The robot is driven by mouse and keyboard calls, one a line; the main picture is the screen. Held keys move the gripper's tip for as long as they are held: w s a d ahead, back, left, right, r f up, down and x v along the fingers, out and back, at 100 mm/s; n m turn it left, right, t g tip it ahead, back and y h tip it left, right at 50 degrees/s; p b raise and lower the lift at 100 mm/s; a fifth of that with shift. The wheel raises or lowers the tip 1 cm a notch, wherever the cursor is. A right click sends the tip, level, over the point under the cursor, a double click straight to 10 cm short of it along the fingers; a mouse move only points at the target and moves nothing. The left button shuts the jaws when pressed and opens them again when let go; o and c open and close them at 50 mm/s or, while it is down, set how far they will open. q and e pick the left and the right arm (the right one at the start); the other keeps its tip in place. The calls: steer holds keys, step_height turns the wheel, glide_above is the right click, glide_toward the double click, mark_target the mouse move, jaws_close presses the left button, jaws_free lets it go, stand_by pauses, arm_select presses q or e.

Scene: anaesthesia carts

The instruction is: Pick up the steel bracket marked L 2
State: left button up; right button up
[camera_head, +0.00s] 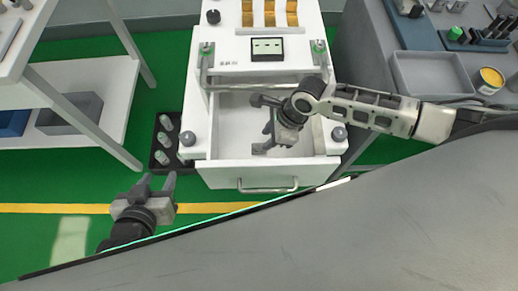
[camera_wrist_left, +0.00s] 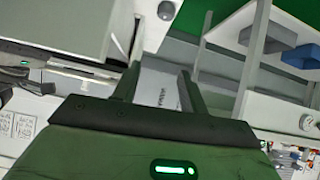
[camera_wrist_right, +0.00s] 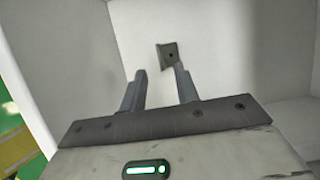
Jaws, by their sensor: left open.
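A small grey metal plate with a dark hole, likely the steel bracket (camera_wrist_right: 168,54), shows in the right wrist view against the drawer's white inside. It is beyond my fingertips, nearer the right finger; no marking is readable. My right gripper (camera_wrist_right: 160,74) is open and empty; in the head view it reaches into the open white drawer (camera_head: 232,173) from the right. In the head view, the gripper partly hides the drawer, and I cannot clearly separate the bracket from its fingers. My left gripper (camera_head: 157,181) is open and empty, low at the left over the floor.
The white cart (camera_head: 228,68) has a bar handle and corner posts around the drawer. A black tray with several bottles (camera_head: 161,158) is beside it. A shelf (camera_head: 105,78) with bins stands left; a grey counter with a tray (camera_head: 432,75) stands right.

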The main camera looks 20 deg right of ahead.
mark_target(258, 148)
steer(key=b+x, duration=0.2)
steer(key=x, duration=0.6)
steer(key=shift+a+f, duration=0.1)
jaws_close()
